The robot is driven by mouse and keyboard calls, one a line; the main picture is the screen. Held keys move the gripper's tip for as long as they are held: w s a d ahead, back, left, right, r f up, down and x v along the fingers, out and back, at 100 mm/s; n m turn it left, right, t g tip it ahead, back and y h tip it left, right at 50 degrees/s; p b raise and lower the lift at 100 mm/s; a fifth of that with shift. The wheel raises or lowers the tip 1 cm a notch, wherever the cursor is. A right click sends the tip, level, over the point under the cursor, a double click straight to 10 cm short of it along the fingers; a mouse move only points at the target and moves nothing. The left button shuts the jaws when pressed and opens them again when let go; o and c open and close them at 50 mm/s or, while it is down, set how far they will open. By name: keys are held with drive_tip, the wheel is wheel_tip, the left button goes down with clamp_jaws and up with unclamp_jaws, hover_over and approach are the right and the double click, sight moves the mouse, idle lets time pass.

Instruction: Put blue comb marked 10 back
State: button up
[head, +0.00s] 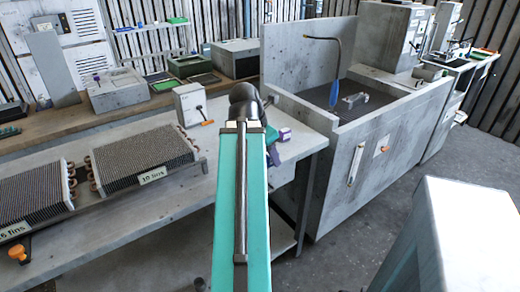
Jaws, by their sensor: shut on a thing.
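My teal arm link (241,200) rises through the middle of the head view to a dark joint (246,103). My gripper cannot be made out; the arm seems to hide it. I cannot make out a blue comb or a mark 10 on one. A small purple and white piece (285,134) shows just right of the arm at the bench's right end; I cannot tell what it is or whether it is held. A finned coil (145,155) labelled "10 fins" lies on the bench left of the arm.
Another finned coil (30,200) lies at the far left, near an orange knob (18,253). A grey box with a lever (190,104) stands behind the coils. A grey sink (352,140) with a blue-ended hose (334,93) is at right. A pale block (470,235) fills the lower right.

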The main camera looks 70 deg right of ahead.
drive_tip(key=shift+w+d+r+p, duration=0.1)
drive_tip(key=shift+p, duration=0.2)
drive_tip(key=shift+w+d+r+p, duration=0.15)
drive_tip(key=shift+d+p, duration=0.25)
drive_tip(key=shift+p, duration=0.65)
drive_tip(key=shift+w+d+f+p, duration=0.3)
drive_tip(key=shift+w+d+p, duration=0.7)
drive_tip(key=shift+d, duration=1.1)
drive_tip(key=shift+w+d+f+p, duration=0.35)
drive_tip(key=shift+w+d+p, duration=0.6)
drive_tip(key=shift+d, duration=1.2)
drive_tip(key=shift+w+d+f+p, duration=0.3)
drive_tip(key=shift+w+d+p, duration=0.65)
drive_tip(key=shift+d, duration=1.15)
drive_tip(key=shift+w, duration=0.25)
drive_tip(key=shift+w+d, duration=0.25)
drive_tip(key=shift+d, duration=0.2)
drive_tip(key=shift+s+a+f, duration=0.1)
drive_tip(key=shift+a+f, duration=0.05)
drive_tip(key=shift+f, duration=0.75)
drive_tip(key=shift+f+p, duration=0.4)
drive_tip(key=shift+f, duration=0.5)
drive_tip(key=shift+f, duration=0.1)
